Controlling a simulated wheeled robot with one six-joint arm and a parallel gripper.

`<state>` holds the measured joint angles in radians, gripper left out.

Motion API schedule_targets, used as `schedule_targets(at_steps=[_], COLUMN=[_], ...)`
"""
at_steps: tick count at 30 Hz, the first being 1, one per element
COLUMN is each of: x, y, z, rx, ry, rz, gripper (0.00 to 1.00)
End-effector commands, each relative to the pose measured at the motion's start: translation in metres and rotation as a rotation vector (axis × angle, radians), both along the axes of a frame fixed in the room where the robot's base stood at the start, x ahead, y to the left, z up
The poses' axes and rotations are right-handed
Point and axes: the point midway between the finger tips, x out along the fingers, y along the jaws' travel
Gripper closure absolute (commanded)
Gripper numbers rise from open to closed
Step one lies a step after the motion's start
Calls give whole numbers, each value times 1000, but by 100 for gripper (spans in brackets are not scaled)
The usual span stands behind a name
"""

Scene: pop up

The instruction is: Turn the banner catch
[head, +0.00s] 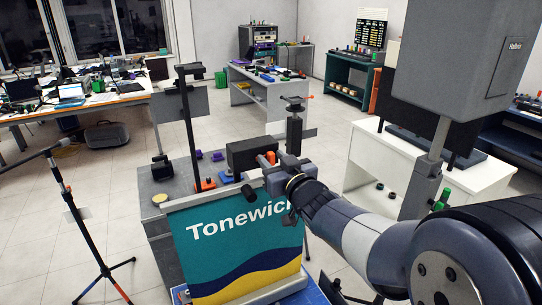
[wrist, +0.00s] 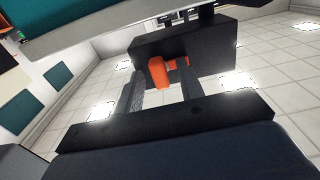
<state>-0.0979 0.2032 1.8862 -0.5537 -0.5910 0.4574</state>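The Tonewick banner (head: 240,245), teal with yellow and navy waves, hangs upright in front of my arm. Behind its top edge is a black box (head: 243,154). The orange catch (wrist: 157,74), a rounded knob with a short side arm, sits on this black box (wrist: 205,58) in the wrist view. My gripper (head: 268,168) is at the box, just above the banner's top edge. In the wrist view my gripper (wrist: 162,93) is open, with one finger on each side of the catch. I cannot tell whether either finger touches it.
A grey cabinet (head: 155,195) stands left of the banner, with dark posts rising behind. A black tripod stand (head: 88,225) is at the left. A white table (head: 390,150) with a large grey unit (head: 445,50) is at the right. Tiled floor (head: 60,255) is open at the left.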

Motion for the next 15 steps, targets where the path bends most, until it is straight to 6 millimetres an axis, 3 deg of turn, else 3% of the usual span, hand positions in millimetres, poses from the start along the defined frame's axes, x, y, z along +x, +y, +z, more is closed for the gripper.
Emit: schedule_targets(at_steps=[6, 15], x=[12, 13], y=[6, 6], z=[0, 0], rx=[0, 0], ry=[0, 0], rz=[1, 0], gripper=[64, 64])
